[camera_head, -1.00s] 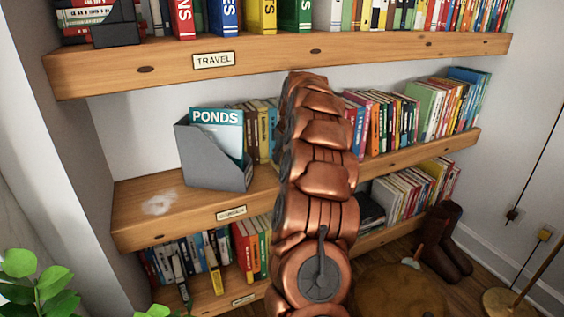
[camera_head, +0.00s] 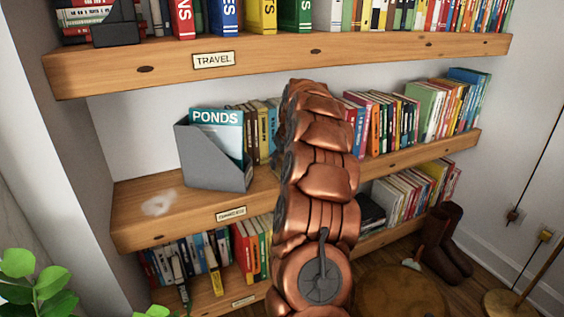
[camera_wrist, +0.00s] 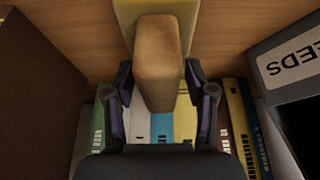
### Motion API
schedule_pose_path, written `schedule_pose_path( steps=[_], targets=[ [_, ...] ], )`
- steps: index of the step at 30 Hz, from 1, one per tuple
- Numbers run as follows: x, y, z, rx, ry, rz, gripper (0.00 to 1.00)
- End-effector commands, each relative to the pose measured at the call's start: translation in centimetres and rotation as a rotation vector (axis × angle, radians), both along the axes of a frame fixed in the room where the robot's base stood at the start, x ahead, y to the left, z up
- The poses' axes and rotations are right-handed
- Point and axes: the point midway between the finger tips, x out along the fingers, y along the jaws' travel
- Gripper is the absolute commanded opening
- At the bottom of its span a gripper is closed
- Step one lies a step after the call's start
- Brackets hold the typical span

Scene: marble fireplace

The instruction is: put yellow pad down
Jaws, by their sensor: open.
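In the wrist view a yellow pad (camera_wrist: 127,14) shows at the top, against a wooden surface. A tan block-like part (camera_wrist: 158,62) lies over it and looks like its handle; it covers part of the pad. My gripper (camera_wrist: 158,78) is open, with one dark finger on each side of the tan block and narrow gaps between. I cannot tell whether the pad rests on the wood. In the head view my copper arm hides both the gripper and the pad.
A grey file holder (camera_head: 216,175) with a "PONDS" booklet stands on the middle shelf (camera_head: 135,217), beside a pale smear (camera_head: 158,203). Books (camera_head: 385,125) fill the shelf to the right. In the wrist view a dark box (camera_wrist: 289,85) labelled "EEDS" is close on the right.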

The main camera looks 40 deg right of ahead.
Motion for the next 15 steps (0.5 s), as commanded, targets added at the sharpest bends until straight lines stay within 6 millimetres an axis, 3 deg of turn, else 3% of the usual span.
schedule_pose_path(
  steps=[5, 15],
  targets=[
    [0.0, 0.0, 0.5, 0.0, -0.001, 0.0, 0.56],
    [-1.8, 0.6, 5.0, 0.0, -0.001, 0.0, 0.56]
  ],
)
